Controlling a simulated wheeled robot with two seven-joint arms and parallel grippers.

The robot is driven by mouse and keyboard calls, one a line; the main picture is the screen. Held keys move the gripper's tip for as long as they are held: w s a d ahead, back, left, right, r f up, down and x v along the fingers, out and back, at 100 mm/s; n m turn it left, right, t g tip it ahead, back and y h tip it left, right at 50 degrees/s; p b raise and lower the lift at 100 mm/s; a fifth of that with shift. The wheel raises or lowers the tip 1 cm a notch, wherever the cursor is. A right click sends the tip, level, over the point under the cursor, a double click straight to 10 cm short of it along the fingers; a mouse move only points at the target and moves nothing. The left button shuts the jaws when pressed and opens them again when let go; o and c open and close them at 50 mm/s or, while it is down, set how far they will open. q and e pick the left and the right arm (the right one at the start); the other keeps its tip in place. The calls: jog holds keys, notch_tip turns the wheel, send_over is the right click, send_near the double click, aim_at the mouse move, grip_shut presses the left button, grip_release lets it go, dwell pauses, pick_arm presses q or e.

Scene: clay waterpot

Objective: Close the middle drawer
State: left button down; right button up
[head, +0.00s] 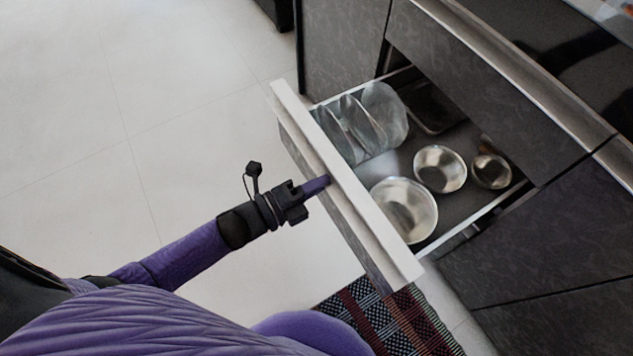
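The drawer (358,212) is pulled well out of the dark grey cabinet, with its pale front edge toward me. Inside it are a large metal bowl (404,209), a smaller bowl (440,168), another metal bowl (490,171) and several clear glass plates (380,117) standing on edge. My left gripper (318,185) comes in from the left and its tip is at the drawer front, near the middle of its width. It looks in contact with the front. Whether its fingers are open or shut is not clear. My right gripper is not in view.
The dark countertop (560,60) lies above the drawer at upper right. More grey cabinet fronts (550,245) stand on both sides. A dark patterned rug (385,318) lies on the floor below the drawer. The pale tiled floor (130,110) at left is clear.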

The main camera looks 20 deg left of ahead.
pick_arm(q)
jog(key=shift+r, duration=0.25)
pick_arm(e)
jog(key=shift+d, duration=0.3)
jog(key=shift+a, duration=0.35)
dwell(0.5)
pick_arm(q)
jog(key=shift+r, duration=0.1)
